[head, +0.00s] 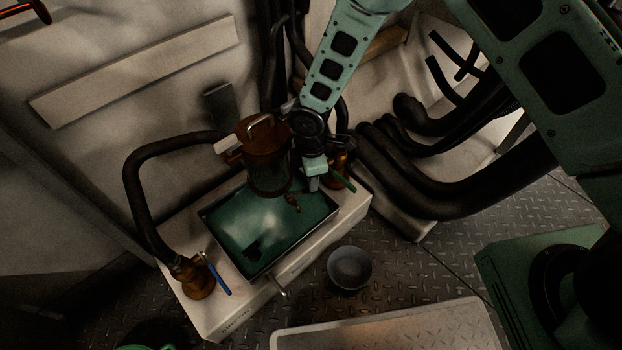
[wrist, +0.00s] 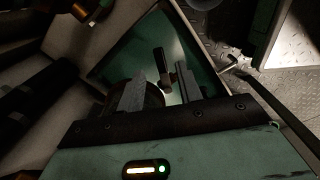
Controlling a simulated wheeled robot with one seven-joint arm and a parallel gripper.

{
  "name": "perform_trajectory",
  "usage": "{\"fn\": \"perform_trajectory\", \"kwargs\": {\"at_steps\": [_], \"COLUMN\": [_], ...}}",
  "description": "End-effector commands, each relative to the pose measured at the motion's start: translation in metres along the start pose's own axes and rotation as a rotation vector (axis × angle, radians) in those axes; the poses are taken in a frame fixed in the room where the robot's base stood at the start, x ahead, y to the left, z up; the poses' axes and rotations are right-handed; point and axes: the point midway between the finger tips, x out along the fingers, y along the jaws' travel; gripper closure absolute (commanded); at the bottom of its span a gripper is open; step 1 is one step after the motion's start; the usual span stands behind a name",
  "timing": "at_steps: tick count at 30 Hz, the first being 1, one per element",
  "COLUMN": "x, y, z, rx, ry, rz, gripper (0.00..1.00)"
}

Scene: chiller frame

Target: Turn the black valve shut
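In the wrist view, a short dark upright handle (wrist: 160,66), which looks like the black valve's lever, stands in front of the green tray floor. My gripper (wrist: 162,88) has its two grey fingers apart, one on each side of the handle's line. I cannot tell whether either finger touches it. A dark round body is partly hidden behind the left finger. In the head view, my gripper (head: 313,184) hangs over the tray's back right corner, next to the brown-topped pot (head: 265,150).
The green-lined tray (head: 225,240) sits in a pale base. A blue-handled valve (head: 216,272) is at its left, and a green-handled valve (head: 344,180) is close to my gripper. Thick black hoses (head: 425,195) crowd the right. A grey bucket (head: 349,268) stands on the floor.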

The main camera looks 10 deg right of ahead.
Motion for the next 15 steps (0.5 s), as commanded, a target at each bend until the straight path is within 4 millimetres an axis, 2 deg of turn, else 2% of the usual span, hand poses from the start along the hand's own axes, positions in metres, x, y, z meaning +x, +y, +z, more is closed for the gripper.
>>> {"fn": "perform_trajectory", "kwargs": {"at_steps": [1, 6, 15], "x": [-0.019, -0.06, -0.118], "y": [0.001, 0.001, 0.0], "z": [0.0, 0.0, 0.0], "rx": [0.001, 0.0, 0.0], "ry": [0.002, 0.001, 0.001], "rz": [0.002, 0.002, 0.001], "gripper": [0.65, 0.65, 0.65]}}
